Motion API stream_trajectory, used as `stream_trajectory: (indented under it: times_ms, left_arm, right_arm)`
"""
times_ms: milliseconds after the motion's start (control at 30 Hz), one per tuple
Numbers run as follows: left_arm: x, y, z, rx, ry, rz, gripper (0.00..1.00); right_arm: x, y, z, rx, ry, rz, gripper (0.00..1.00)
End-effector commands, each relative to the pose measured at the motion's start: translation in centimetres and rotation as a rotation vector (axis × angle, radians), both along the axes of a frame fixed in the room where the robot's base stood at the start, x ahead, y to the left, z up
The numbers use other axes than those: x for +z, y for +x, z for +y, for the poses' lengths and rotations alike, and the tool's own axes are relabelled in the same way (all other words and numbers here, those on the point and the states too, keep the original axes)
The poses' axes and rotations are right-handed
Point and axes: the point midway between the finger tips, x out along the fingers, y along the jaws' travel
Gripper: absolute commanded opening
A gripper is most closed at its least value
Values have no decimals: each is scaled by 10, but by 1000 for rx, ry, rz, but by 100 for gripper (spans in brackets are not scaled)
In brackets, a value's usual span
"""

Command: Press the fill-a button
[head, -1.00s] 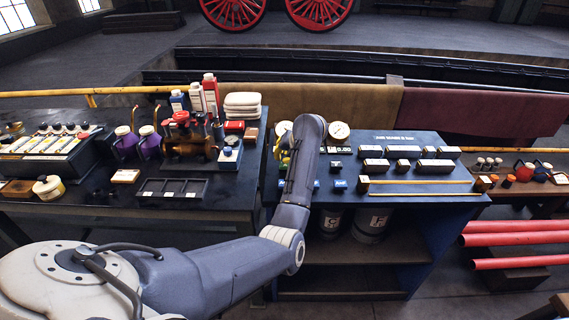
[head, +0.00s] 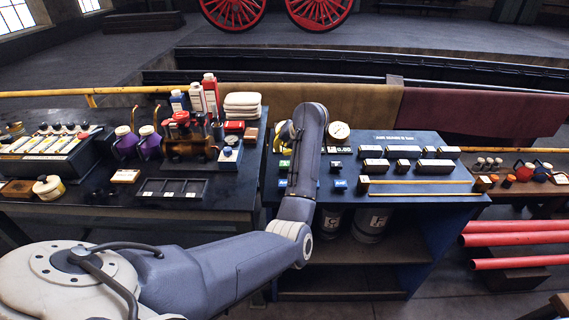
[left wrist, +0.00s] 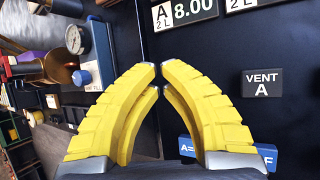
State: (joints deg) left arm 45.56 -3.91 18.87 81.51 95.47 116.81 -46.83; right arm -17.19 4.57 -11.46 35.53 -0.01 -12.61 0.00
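My left gripper (left wrist: 157,76) has yellow ribbed fingers, and their tips meet or nearly meet with nothing between them. In the left wrist view it is over the dark panel top, left of the VENT A label (left wrist: 262,83). A green piece (head: 284,163) and a blue piece (head: 282,185) show beside my arm. A blue block marked "A=" (left wrist: 187,147) is partly hidden behind a finger. My right gripper is not in view.
A readout marked A 2L 8.00 (left wrist: 190,12) lies beyond the fingertips. White-topped blocks (head: 403,152) and yellow rods (head: 420,182) lie on the panel's right side. The workbench (head: 225,198) stands to the left.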

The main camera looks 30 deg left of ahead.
Motion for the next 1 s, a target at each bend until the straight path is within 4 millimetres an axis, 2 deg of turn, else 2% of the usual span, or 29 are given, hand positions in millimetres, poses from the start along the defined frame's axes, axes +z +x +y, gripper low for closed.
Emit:
stream_trajectory:
  times_ms: [400,1000]
  left_arm:
    - [32,0,0,0,-1,-1,0]
    - [36,0,0,0,-1,0,0]
  right_arm:
    - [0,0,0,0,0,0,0]
    - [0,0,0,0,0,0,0]
